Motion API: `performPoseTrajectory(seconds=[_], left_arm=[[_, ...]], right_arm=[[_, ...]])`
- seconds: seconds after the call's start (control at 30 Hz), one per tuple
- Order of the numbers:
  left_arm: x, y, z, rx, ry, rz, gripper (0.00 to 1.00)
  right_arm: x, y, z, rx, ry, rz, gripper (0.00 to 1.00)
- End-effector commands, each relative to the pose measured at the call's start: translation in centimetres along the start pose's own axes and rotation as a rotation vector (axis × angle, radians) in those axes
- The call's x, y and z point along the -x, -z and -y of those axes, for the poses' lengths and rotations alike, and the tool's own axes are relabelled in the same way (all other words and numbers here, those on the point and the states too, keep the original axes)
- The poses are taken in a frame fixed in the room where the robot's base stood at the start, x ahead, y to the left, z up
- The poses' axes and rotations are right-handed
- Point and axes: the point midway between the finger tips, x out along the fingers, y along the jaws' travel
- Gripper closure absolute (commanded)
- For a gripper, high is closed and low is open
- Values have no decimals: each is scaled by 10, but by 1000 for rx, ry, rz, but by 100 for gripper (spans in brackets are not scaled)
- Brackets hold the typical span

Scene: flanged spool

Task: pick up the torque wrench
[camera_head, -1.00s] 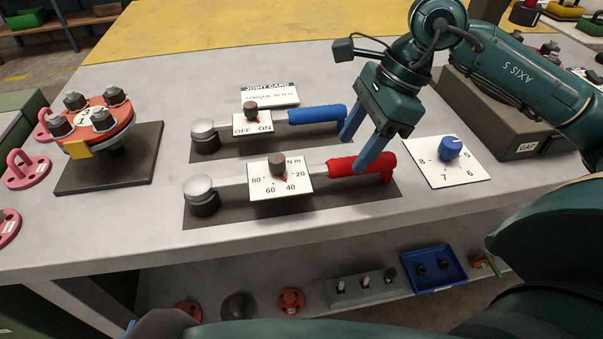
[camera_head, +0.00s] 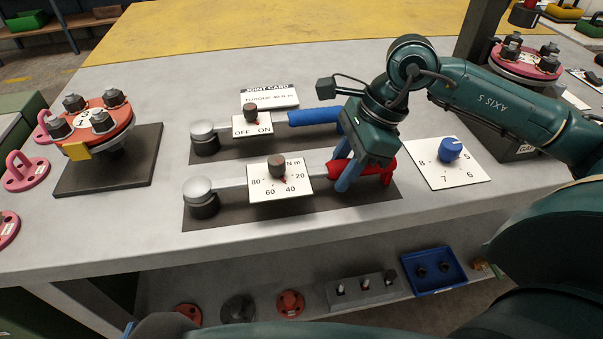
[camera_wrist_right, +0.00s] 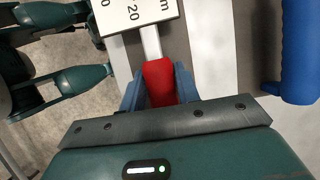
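The torque wrench (camera_head: 230,184) lies on a dark mat near the table's front edge. It has a round head at the left, a white N m scale card with a dark knob and pointer, and a red handle (camera_head: 375,169). My right gripper (camera_head: 343,172) is down over the left part of the handle. In the right wrist view, its blue fingers (camera_wrist_right: 160,85) stand on either side of the red handle (camera_wrist_right: 159,80), close against it, and look shut on it. The wrench still rests on its mat. My left gripper is not in view.
A blue-handled wrench (camera_head: 315,116) with an OFF/ON card lies just behind. A dial card with a blue knob (camera_head: 449,149) is right of the handle. A red bolted flange (camera_head: 97,124) stands at the left. A joint card (camera_head: 270,97) lies behind.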

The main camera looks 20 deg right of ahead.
Motion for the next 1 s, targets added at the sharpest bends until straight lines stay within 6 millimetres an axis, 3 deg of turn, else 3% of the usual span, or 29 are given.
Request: performPoseTrajectory(seconds=[0.37, 0.77, 1.0], left_arm=[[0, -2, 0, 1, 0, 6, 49], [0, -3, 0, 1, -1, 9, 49], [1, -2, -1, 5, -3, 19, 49]], right_arm=[[0, 0, 0, 0, 0, 0, 99], [6, -3, 1, 2, 6, 6, 100], [39, -18, 2, 4, 9, 8, 100]])
